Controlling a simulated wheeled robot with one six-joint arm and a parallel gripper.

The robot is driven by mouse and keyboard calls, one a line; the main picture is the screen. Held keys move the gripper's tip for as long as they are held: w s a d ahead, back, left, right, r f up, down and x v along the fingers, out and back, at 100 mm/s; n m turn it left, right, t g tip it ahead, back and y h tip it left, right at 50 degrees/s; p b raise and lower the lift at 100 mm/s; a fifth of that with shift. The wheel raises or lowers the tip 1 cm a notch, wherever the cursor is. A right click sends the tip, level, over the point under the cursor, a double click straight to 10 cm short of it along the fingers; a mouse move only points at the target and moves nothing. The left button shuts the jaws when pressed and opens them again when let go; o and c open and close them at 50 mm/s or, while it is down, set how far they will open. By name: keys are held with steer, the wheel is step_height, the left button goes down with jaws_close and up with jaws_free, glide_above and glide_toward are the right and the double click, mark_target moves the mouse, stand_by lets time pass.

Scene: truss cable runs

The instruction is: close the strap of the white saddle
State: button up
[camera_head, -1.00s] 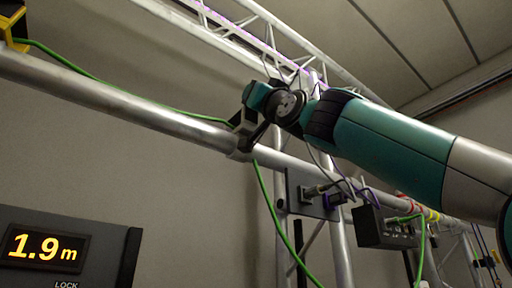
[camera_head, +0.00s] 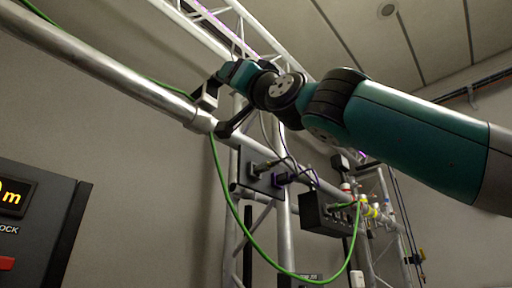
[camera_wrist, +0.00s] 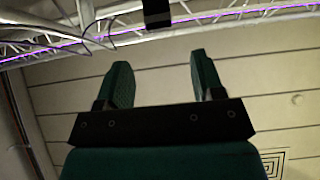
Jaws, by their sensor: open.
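The white saddle (camera_head: 207,98), pale grey with dark parts, sits on the big metal pipe (camera_head: 110,72) in the head view. The green cable (camera_head: 168,86) runs along the pipe to it and hangs in a loop beyond it. My gripper (camera_head: 226,72) is just above and right of the saddle; whether it touches is unclear. A dark bar (camera_head: 236,122) slants up from beside the saddle; I cannot tell if it is the strap. In the wrist view my gripper (camera_wrist: 163,75) is open, its two teal fingers apart with nothing between them. A black piece (camera_wrist: 156,12) shows beyond the fingertips.
A dark panel with connectors (camera_head: 262,172) and a black box (camera_head: 325,213) hang below the pipe on the right. Truss uprights stand behind. A display unit (camera_head: 35,230) fills the lower left. Red and yellow bands (camera_head: 371,211) mark the pipe farther right.

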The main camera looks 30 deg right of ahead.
steer(key=b+v, duration=0.2)
steer(key=v, duration=0.5)
steer(key=shift+b, duration=0.35)
steer(key=shift+s+f, duration=0.1)
steer(key=shift+f, duration=0.05)
steer(key=w+a+f+n+g, duration=0.2)
steer(key=w+a+f+g, duration=0.25)
steer(key=f, duration=0.55)
steer(key=w+a+f+n+g, duration=0.1)
steer(key=w+a+f+g, duration=0.3)
steer(key=f, duration=0.5)
step_height(320, 180, down, 20)
steer(key=w+g+h, duration=0.1)
steer(key=g, duration=0.5)
steer(key=s+d+f+g+h, duration=0.25)
steer(key=s+f+g, duration=0.5)
steer(key=f, duration=0.65)
steer(key=s+d+f+g+h, duration=0.2)
steer(key=s+d+f+g, duration=0.2)
steer(key=s+f, duration=0.8)
step_height(320, 180, up, 14)
steer(key=w+p, duration=0.2)
steer(key=p, duration=1.3)
steer(key=shift+f, duration=0.2)
